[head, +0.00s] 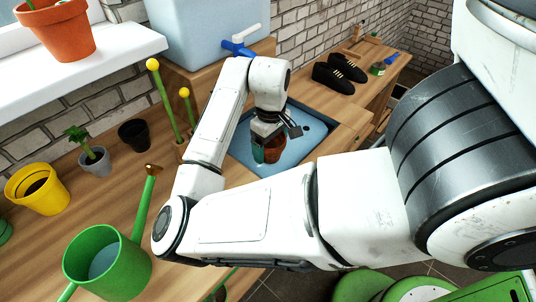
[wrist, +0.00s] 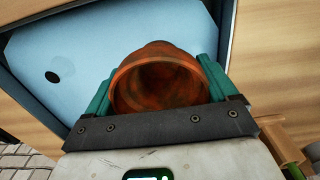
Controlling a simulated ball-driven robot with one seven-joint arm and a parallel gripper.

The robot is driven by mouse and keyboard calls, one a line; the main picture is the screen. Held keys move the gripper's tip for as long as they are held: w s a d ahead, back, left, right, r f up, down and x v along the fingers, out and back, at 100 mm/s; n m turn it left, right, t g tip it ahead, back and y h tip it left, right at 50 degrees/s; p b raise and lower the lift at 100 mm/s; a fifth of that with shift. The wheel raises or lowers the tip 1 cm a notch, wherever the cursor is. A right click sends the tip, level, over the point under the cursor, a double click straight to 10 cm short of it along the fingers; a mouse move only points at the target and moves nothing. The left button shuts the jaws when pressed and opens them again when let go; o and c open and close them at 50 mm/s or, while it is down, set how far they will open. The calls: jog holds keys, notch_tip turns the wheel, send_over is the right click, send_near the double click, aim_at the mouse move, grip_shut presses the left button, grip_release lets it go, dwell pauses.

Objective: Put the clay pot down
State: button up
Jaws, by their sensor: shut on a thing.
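The clay pot (wrist: 160,82) is orange-brown and shows its open mouth in the wrist view, where it looks empty. In the head view the clay pot (head: 274,150) is small and partly hidden by my gripper. My gripper (head: 265,152) is shut on it, with a green finger on each side in the wrist view (wrist: 158,90). The pot is over the blue basin (head: 240,147) set in the wooden counter. I cannot tell whether the pot touches the basin's floor.
A green watering can (head: 108,262), a yellow pot (head: 36,188), a grey pot with a plant (head: 95,160) and a black pot (head: 134,134) stand on the left counter. Black shoes (head: 335,76) lie beyond the basin. A blue tap (head: 238,48) on a light-blue container overhangs behind it.

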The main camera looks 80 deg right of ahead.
aim_at(268, 154)
jog(key=f, duration=0.3)
jog(key=shift+w+d+f, duration=0.1)
jog(key=shift+w+d, duration=0.05)
jog(key=shift+w, duration=0.25)
jog(key=shift+f, duration=0.4)
jog(key=shift+f, duration=0.2)
jog(key=o, duration=0.9)
jog(key=shift+r, duration=0.15)
notch_tip(268, 154, up, 12)
jog(key=p, duration=0.1)
jog(key=shift+r+p, duration=0.1)
jog(key=shift+p, duration=0.2)
